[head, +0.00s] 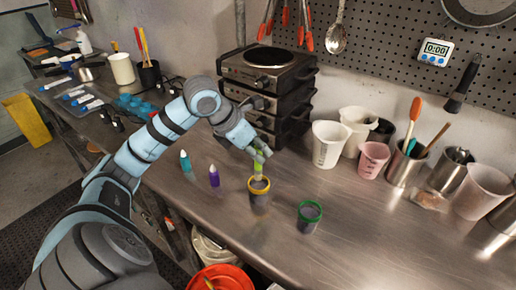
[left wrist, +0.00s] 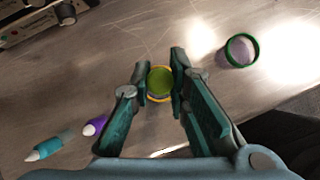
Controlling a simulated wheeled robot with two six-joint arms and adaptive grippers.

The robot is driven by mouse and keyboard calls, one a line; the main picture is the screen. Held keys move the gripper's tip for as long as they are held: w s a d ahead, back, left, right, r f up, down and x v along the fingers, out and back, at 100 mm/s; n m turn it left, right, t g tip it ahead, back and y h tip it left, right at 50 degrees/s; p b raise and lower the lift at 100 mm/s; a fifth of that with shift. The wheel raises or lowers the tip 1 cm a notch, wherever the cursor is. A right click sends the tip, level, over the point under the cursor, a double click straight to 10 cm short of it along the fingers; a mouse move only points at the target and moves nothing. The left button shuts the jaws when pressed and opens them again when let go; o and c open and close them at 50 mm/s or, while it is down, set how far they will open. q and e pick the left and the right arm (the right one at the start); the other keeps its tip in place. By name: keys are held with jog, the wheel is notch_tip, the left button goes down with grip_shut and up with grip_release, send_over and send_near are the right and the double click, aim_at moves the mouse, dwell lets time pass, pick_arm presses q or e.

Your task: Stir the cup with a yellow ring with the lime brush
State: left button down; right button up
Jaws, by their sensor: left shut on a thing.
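The cup with a yellow ring (head: 259,199) stands upright on the steel table, near the middle of the head view. My left gripper (head: 260,155) is above this cup and shut on the lime brush (head: 258,170). The brush points down, and its lower end is at the cup's mouth; how deep it reaches inside is hidden. In the left wrist view the lime brush (left wrist: 160,80) shows end-on between the fingers (left wrist: 162,78), with part of the yellow ring (left wrist: 159,99) around it. My right gripper is not in view.
A cup with a green ring (head: 309,218) stands to the right. Stacked hotplates (head: 265,85) are behind my gripper. White and pink beakers (head: 372,160) stand at the back right. An orange bucket (head: 222,278) is below the front edge.

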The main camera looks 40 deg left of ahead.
aim_at(259, 179)
pick_arm(q)
notch_tip(259, 179, down, 8)
jog(key=b, duration=0.6)
jog(key=shift+w+b, duration=0.1)
jog(key=shift+b, duration=0.25)
jog(key=shift+d, duration=0.1)
